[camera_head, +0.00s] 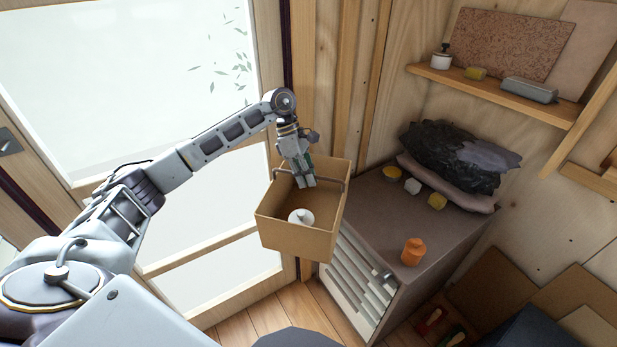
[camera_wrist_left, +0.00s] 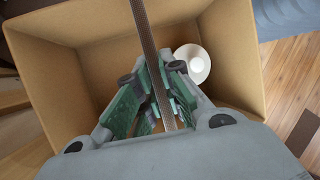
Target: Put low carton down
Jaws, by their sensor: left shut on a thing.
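The low carton (camera_head: 292,236) is an open-topped brown box with a dark bar handle across it. It hangs in the air beside the left front corner of the grey-brown cabinet (camera_head: 372,215). A white round thing (camera_head: 301,217) lies inside. My left gripper (camera_head: 306,182) is shut on the carton's handle, its fingers reaching down into the opening. In the left wrist view the handle bar (camera_wrist_left: 146,35) runs between the green finger pads, and the carton wall (camera_wrist_left: 45,85) surrounds them. My right gripper is out of view.
On the cabinet top stand an orange bottle-like thing (camera_head: 413,251), a few small yellow and white things (camera_head: 412,186), and a dark crumpled bag (camera_head: 455,160) at the back. A shelf (camera_head: 495,92) hangs above. Glazed panels stand left.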

